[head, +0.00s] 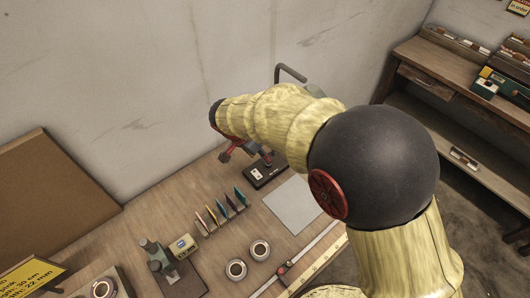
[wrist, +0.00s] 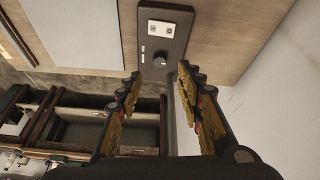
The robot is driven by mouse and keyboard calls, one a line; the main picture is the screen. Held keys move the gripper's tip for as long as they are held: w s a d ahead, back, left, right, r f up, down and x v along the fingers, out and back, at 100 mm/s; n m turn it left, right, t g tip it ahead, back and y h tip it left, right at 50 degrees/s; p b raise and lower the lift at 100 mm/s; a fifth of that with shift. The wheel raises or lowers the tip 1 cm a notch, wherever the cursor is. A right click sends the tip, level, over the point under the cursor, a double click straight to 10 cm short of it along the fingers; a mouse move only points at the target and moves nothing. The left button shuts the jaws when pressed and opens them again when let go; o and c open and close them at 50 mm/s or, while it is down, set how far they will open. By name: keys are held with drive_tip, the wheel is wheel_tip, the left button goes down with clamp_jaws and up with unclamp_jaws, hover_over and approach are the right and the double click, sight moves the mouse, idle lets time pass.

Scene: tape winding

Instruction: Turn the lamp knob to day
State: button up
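The lamp base (wrist: 177,40) is a dark plate with a pale label (wrist: 160,28) and a round black knob (wrist: 159,59), seen in the wrist view at top centre. The label is too small to read. In the head view the lamp base (head: 256,175) stands on the bench near the wall. The lamp's dark post (wrist: 181,120) runs down the wrist view between my fingers. My gripper (wrist: 163,76) is open, its fingers apart on either side of the knob's line, with nothing held. In the head view my gripper (head: 238,150) is just above the lamp base, partly hidden by my arm.
A wall (head: 120,90) stands close behind. A shelf unit (head: 460,110) is at right.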

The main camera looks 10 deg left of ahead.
sight(266, 165)
drive_tip(key=shift+m, duration=0.4)
drive_tip(key=b+x, duration=0.2)
drive_tip(key=x, duration=0.5)
drive_tip(key=shift+w+d+f, duration=0.1)
drive_tip(key=shift+d+f, duration=0.05)
drive_tip(key=shift+f, duration=0.15)
drive_tip(key=shift+c, duration=1.1)
drive_tip(key=c, duration=0.7)
clamp_jaws()
